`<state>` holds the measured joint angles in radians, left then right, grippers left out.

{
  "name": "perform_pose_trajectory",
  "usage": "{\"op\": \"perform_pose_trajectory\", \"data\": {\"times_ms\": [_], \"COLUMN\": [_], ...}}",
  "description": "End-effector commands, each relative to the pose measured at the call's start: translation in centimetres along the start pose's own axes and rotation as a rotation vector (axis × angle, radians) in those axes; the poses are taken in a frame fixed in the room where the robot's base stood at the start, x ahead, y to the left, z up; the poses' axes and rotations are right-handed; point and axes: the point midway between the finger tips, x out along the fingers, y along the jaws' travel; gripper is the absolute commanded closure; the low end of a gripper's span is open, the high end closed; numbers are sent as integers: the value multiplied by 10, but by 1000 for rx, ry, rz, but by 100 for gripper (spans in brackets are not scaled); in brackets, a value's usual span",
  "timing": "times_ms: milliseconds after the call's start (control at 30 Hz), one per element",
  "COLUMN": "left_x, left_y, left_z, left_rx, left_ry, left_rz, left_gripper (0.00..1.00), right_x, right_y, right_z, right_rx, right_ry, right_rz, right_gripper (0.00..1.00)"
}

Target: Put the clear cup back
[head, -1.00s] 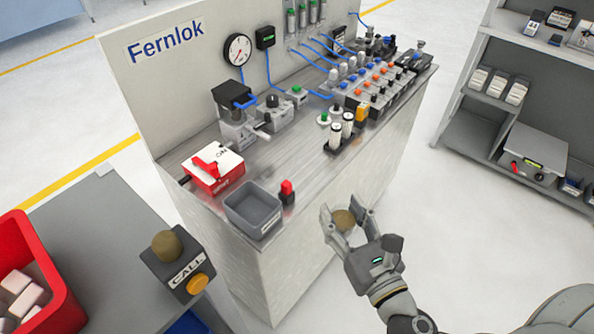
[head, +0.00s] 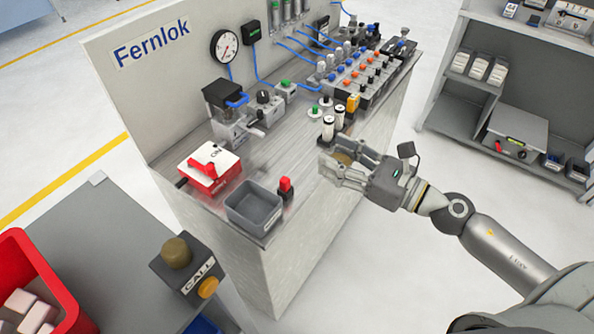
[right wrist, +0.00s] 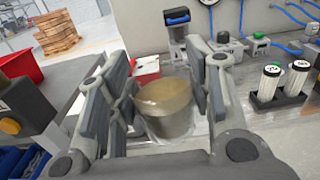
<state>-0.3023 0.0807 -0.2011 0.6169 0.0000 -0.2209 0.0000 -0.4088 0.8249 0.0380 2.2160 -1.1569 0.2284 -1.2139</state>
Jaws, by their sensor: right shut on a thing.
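The clear cup (right wrist: 166,122) is a see-through, greyish cup with a tan round top face in the right wrist view. It sits between the finger pads of my right gripper (right wrist: 168,100), which is shut on it. In the head view the right gripper (head: 332,168) points left over the front edge of the bench, and only a brownish part of the cup (head: 343,158) shows between the fingers. The cup is off the bench top. My left gripper is not in view.
The Fernlok bench (head: 213,150) carries a black-and-blue unit (head: 228,95), a red-and-white switch box (head: 208,168), a grey bin (head: 253,208), a red-capped piece (head: 286,188) and white cylinders (head: 328,129) in a black holder. A call button box (head: 187,266) stands at the front left.

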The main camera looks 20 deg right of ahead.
Motion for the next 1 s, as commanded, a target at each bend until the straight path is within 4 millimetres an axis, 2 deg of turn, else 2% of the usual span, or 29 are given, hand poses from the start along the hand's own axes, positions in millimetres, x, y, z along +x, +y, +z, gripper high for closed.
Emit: {"op": "perform_pose_trajectory", "data": {"times_ms": [167, 533, 667, 800, 1000], "left_x": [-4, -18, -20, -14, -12], "left_y": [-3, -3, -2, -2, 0], "left_z": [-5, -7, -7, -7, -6], "left_rx": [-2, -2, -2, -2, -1], "left_ry": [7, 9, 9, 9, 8], "left_rz": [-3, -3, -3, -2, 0], "left_gripper": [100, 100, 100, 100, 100], "right_x": [10, 67, 91, 108, 124], "right_y": [-6, -24, -31, -38, -43], "right_z": [-1, -25, -39, -66, -87], "right_rx": [2, 2, 5, 6, 2], "right_ry": [-2, -4, -3, -2, -1], "right_rz": [9, 9, 9, 7, 8], "right_gripper": [69, 69, 69, 69, 69]}}
